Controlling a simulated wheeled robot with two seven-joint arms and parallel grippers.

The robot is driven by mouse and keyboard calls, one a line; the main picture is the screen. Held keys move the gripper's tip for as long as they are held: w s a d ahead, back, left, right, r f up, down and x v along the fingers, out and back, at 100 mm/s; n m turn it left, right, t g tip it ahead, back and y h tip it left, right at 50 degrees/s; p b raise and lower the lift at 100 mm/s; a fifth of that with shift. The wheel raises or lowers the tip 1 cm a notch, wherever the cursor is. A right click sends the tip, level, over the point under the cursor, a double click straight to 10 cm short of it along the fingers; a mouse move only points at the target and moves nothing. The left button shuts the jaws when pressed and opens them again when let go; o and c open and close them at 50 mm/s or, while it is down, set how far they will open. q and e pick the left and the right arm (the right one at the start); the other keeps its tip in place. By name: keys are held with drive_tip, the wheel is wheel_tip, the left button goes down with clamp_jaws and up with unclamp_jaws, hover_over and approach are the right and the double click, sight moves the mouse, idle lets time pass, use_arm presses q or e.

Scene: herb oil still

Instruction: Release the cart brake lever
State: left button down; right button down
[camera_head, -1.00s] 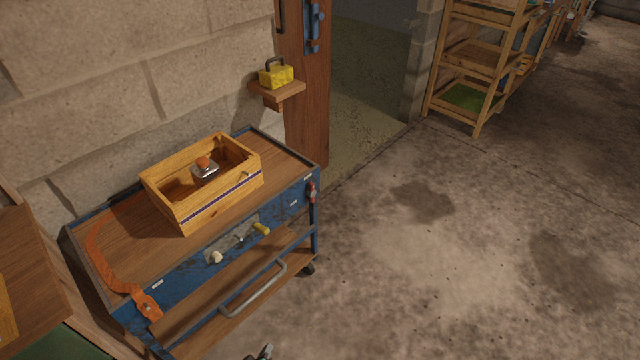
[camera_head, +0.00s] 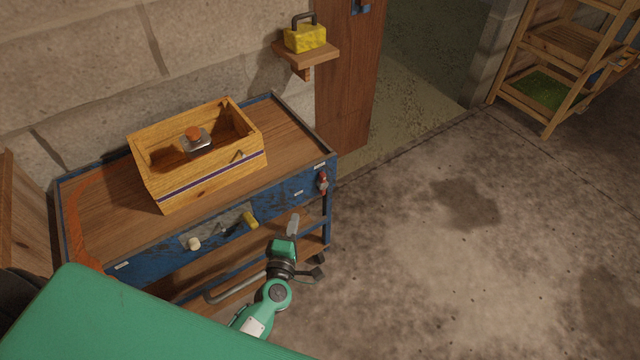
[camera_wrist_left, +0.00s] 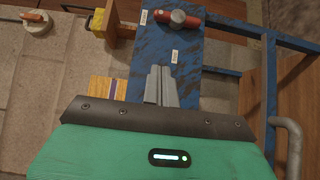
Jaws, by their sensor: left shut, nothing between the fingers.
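The blue cart (camera_head: 110,268) stands against the stone wall. On its front panel, a red-handled lever (camera_head: 322,182) is at the right end and a yellow-handled lever (camera_head: 249,220) is near the middle. No readable label shows which is the brake lever. My left gripper (camera_head: 293,224) is shut and empty, in front of the panel between the two levers in the head view. In the left wrist view, its fingers (camera_wrist_left: 161,86) are together over the blue panel. The red lever (camera_wrist_left: 178,18) lies beyond the fingertips, apart from them. My right gripper is not in view.
A wooden crate (camera_head: 205,190) holding an orange-capped metal item (camera_head: 194,138) sits on the cart top. A white knob (camera_head: 194,243) and a grey bar handle (camera_head: 235,288) are on the front side. A yellow block (camera_head: 305,39) rests on a wall shelf. Floor right is clear.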

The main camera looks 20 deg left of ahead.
use_arm(q)
approach(318, 176)
drive_tip(key=w+a, duration=0.2)
drive_tip(key=a, duration=0.1)
drive_tip(key=shift+w+a+f, duration=0.25)
drive_tip(key=shift+w+f, duration=0.05)
drive_tip(key=shift+w, duration=0.1)
drive_tip(key=shift+w+d, duration=0.8)
drive_tip(key=shift+w, duration=0.2)
drive_tip(key=shift+w+d, duration=0.45)
drive_tip(key=shift+w, duration=0.1)
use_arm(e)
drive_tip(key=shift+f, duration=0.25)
